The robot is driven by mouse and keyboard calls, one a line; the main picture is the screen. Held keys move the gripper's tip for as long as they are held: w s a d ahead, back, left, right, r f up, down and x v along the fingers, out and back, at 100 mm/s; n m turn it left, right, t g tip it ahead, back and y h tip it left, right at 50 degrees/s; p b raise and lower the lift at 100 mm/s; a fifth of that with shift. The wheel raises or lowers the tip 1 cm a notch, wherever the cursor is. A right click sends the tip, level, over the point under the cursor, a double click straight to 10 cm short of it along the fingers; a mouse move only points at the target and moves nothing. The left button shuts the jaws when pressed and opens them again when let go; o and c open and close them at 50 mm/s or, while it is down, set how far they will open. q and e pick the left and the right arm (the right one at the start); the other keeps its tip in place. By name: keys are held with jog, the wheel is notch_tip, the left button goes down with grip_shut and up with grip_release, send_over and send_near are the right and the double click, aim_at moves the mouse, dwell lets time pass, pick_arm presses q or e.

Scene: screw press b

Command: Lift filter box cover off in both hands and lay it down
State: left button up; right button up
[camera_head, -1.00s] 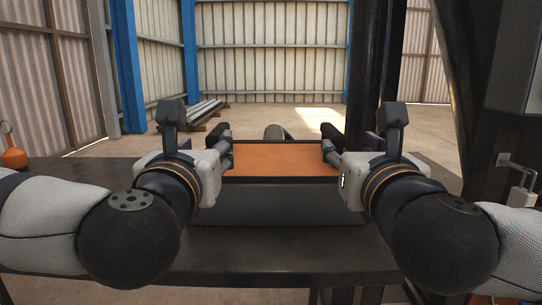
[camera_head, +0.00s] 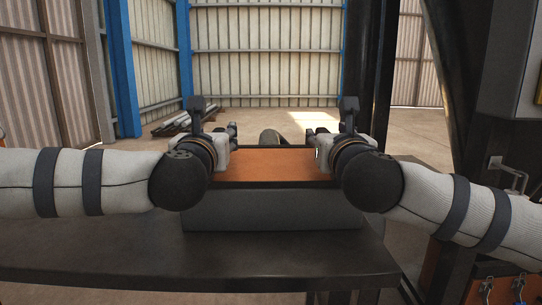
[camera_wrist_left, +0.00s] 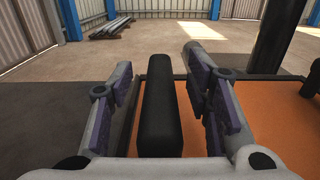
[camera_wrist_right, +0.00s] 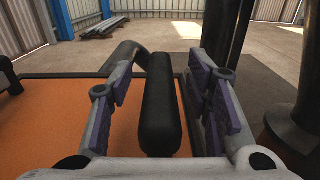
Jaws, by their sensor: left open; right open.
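The filter box cover (camera_head: 265,166), an orange panel with a dark rim, lies level on the grey filter box (camera_head: 270,212). My left gripper (camera_head: 233,133) is at the cover's left end and my right gripper (camera_head: 311,137) at its right end. In the left wrist view a black bar, seemingly a cover handle (camera_wrist_left: 160,105), stands between my spread fingers. The right wrist view shows a similar black bar (camera_wrist_right: 160,105) between my other open fingers. Gaps show on both sides of each bar. My wrists partly hide the cover's ends in the head view.
The box stands on a dark table (camera_head: 110,245) with free room to the left. A grey cylinder (camera_head: 269,137) is behind the box. A dark post (camera_head: 372,70) rises behind on the right. Metal bars (camera_head: 180,122) lie on the floor.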

pick_arm(q)
jog(key=shift+w, duration=0.2)
pick_arm(e)
jog(key=shift+w, duration=0.15)
pick_arm(q)
jog(key=shift+c, duration=0.6)
pick_arm(e)
jog(key=shift+c, duration=0.6)
pick_arm(q)
grip_shut()
pick_arm(e)
grip_shut()
pick_arm(q)
jog(key=shift+r, duration=0.1)
